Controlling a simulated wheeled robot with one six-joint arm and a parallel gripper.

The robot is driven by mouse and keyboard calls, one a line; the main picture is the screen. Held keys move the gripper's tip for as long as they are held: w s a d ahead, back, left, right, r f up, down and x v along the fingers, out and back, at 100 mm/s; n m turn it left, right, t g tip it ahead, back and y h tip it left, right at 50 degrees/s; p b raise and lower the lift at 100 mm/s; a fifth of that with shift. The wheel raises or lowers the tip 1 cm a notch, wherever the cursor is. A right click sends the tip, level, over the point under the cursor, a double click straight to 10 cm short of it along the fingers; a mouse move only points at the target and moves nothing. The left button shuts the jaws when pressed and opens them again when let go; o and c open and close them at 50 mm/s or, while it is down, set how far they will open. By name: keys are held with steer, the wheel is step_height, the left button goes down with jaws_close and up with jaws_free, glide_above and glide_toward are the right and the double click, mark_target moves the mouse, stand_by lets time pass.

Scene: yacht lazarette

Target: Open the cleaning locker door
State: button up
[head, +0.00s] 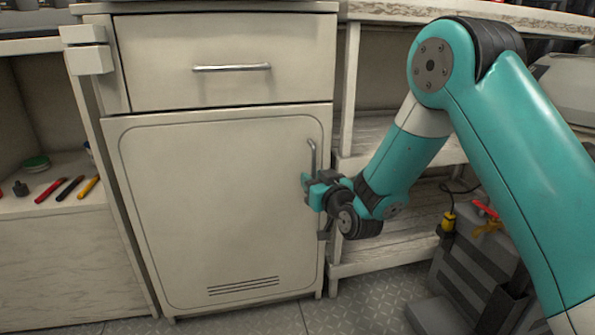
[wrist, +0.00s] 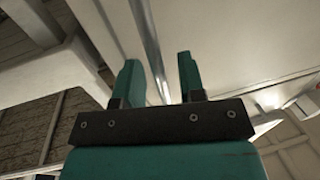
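The cleaning locker door (head: 210,210) is the cream lower door of the cabinet, with a vent at its bottom. It sits flush in its frame, shut. Its upright metal handle (head: 312,155) is at the door's right side; the lower part is hidden behind my gripper (head: 307,190). In the wrist view, the two teal fingers of my gripper (wrist: 158,70) stand apart. A thin metal bar, apparently the handle (wrist: 160,85), shows in the gap between them. I cannot tell whether either finger touches it.
A drawer (head: 225,85) with a horizontal handle is above the door, closed. Open shelves (head: 385,240) stand to the right, with a grey toolbox (head: 465,275) on the floor there. A left shelf (head: 50,203) holds several small tools. The floor in front is clear.

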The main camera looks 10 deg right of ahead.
steer(key=shift+w, duration=0.5)
steer(key=shift+c, duration=0.3)
jaws_close()
